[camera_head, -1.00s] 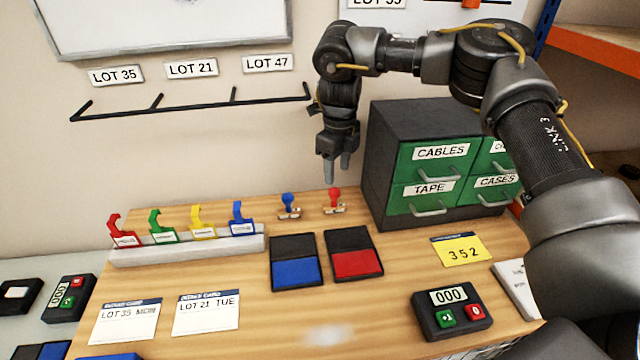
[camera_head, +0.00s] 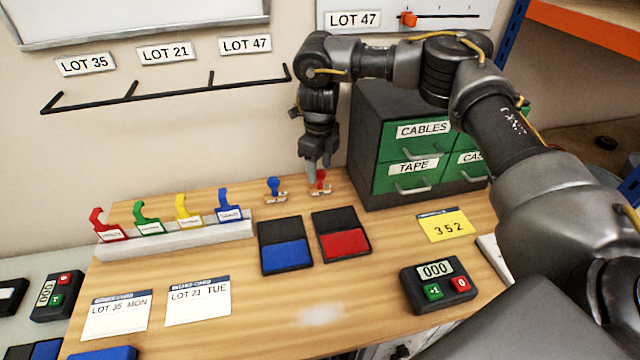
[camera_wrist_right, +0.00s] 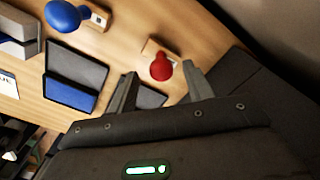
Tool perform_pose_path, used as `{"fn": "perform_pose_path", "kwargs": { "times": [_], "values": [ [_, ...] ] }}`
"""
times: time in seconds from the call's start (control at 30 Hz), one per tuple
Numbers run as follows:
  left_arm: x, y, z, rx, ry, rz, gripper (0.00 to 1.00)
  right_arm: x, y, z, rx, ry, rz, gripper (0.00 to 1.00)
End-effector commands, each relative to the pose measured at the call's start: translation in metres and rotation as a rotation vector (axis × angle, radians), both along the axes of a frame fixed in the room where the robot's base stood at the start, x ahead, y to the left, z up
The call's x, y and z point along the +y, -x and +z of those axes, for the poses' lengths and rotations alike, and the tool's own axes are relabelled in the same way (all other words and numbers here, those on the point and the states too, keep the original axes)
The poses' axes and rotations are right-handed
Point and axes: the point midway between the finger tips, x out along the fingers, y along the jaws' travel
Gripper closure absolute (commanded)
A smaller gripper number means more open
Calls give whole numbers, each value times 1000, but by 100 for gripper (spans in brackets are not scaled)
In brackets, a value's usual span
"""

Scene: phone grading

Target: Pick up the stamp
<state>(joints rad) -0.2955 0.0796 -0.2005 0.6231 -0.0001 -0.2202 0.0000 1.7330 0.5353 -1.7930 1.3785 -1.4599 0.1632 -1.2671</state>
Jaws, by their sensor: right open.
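Two stamps stand at the back of the wooden table: a blue-handled stamp (camera_head: 273,188) and, to its right, a red-handled stamp (camera_head: 320,182). My right gripper (camera_head: 319,172) is open just above the red stamp, with its fingertips around or close to the handle. In the right wrist view the red knob (camera_wrist_right: 161,68) shows between the spread fingers (camera_wrist_right: 158,84), and the blue stamp (camera_wrist_right: 66,16) lies off to the left. I cannot tell whether the fingers touch the red handle. My left gripper is not in view.
A dark drawer cabinet (camera_head: 365,140) stands close to the right of the red stamp. A blue ink pad (camera_head: 285,254) and a red ink pad (camera_head: 343,243) lie in front. A counter (camera_head: 438,283), cards and a rack (camera_head: 180,238) of coloured tags share the table.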

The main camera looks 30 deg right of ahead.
Motion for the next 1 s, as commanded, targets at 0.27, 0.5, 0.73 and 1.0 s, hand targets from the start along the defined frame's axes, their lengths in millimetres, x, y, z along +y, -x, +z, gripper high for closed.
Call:
{"fn": "perform_pose_path", "kwargs": {
  "times": [0.27,0.5,0.73,1.0],
  "values": [
    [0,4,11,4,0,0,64,-1,2,-38,4,0,-2,49],
    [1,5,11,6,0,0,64,-1,1,-45,1,1,-1,49],
    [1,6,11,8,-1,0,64,-1,1,-45,1,1,-1,68],
    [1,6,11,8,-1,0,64,-1,1,-44,1,1,-2,95]
  ]
}}
